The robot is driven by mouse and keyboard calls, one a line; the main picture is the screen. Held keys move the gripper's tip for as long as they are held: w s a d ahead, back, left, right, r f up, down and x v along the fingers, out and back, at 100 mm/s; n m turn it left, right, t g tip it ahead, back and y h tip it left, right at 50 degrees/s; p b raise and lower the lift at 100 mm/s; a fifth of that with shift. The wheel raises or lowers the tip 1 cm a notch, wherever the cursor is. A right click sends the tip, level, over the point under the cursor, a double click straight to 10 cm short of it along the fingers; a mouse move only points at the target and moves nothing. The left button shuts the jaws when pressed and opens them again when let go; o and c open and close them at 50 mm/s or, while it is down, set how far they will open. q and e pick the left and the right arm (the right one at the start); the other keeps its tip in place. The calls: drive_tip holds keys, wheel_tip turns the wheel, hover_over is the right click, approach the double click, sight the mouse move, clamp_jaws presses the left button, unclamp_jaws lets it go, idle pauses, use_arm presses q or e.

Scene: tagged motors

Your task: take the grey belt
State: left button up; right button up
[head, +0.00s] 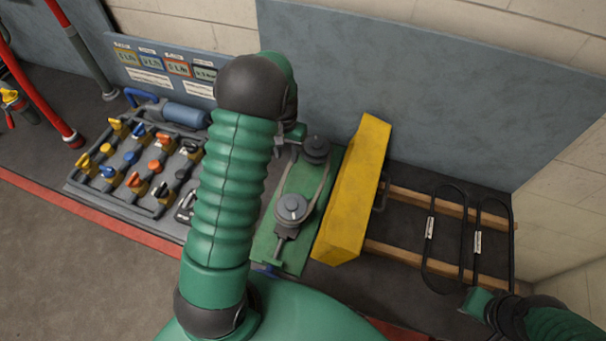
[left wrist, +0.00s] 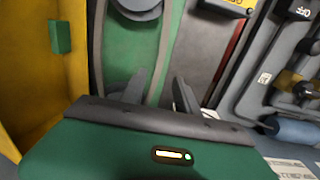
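The grey belt (head: 324,183) runs around two grey pulleys, a far one (head: 316,148) and a near one (head: 292,208), on a green plate (head: 264,245). My left gripper (head: 285,141) is at the far pulley, mostly hidden behind my own arm in the head view. In the left wrist view its two fingers (left wrist: 160,92) are apart, and a strand of the belt (left wrist: 168,40) runs down towards the gap between them. I cannot tell whether they touch it. My right gripper (head: 478,303) is at the lower right, its fingers not clear.
A yellow guard (head: 355,190) stands just right of the plate. A grey rack of coloured valve handles (head: 135,170) lies at the left. A blue-grey panel (head: 430,95) rises behind.

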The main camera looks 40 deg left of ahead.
sight(291, 168)
use_arm(q)
drive_tip(key=shift+w+d+f, duration=0.2)
drive_tip(key=shift+w+f, duration=0.1)
drive_tip(key=shift+f, duration=0.25)
drive_tip(key=shift+w+d+f, duration=0.15)
drive_tip(key=shift+w+f, duration=0.1)
drive_tip(key=shift+f, duration=0.25)
drive_tip(key=shift+s+d+f+p, duration=0.2)
drive_tip(key=shift+f+p, duration=0.15)
drive_tip(key=shift+f, duration=0.25)
drive_tip(key=shift+s+d+f+p, duration=0.1)
drive_tip(key=shift+s+f+p, duration=0.15)
drive_tip(key=shift+f, duration=0.6)
drive_tip(key=shift+a+f, duration=0.25)
drive_tip(key=shift+f, duration=0.1)
drive_tip(key=shift+w+a+f, duration=0.1)
drive_tip(key=shift+w+a, duration=0.05)
drive_tip(key=shift+w, duration=0.05)
drive_tip(key=shift+c, duration=0.5)
drive_tip(key=shift+a, duration=0.15)
drive_tip(key=c, duration=0.5)
drive_tip(key=shift+c, duration=1)
drive_tip(key=shift+d, duration=0.35)
clamp_jaws()
